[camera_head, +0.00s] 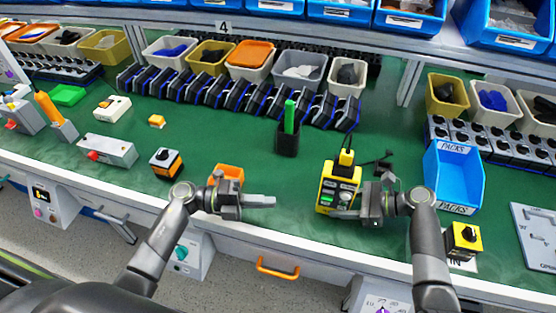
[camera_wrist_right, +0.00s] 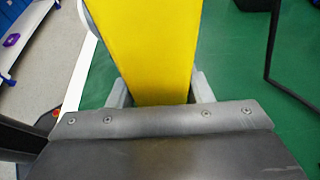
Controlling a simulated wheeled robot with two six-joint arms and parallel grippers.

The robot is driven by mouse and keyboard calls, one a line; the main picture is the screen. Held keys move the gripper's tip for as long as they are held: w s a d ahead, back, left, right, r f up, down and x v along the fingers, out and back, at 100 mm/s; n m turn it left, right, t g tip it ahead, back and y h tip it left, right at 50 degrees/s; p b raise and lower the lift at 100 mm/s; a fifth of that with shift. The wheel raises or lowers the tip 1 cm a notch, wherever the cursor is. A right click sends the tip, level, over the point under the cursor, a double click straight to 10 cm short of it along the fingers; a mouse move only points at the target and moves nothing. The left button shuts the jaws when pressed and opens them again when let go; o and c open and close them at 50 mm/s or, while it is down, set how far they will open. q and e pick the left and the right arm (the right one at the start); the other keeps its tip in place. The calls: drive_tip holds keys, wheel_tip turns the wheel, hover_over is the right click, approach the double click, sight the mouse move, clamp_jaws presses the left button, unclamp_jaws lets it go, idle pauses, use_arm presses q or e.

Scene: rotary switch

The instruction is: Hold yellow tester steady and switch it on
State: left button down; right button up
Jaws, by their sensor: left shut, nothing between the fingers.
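The yellow tester (camera_head: 325,201) stands on the green bench, with a dark front panel, a small green display and a yellow plug with a black cable on top. My right gripper (camera_head: 343,214) reaches in from the right across its lower part and hides some of the front. In the right wrist view, the tester's yellow body (camera_wrist_right: 155,50) lies between the two grey fingers (camera_wrist_right: 160,90), which seem to touch its sides. The dial is hard to make out. My left gripper (camera_head: 272,202) is shut and empty, left of the tester and apart from it.
A black holder (camera_head: 288,140) with a green pen stands behind, between the grippers. A blue bin (camera_head: 455,178) and a yellow switch box (camera_head: 464,240) are at right. Bench between left gripper and tester is clear.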

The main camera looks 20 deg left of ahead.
drive_tip(key=o, duration=0.4)
drive_tip(key=shift+o, duration=0.2)
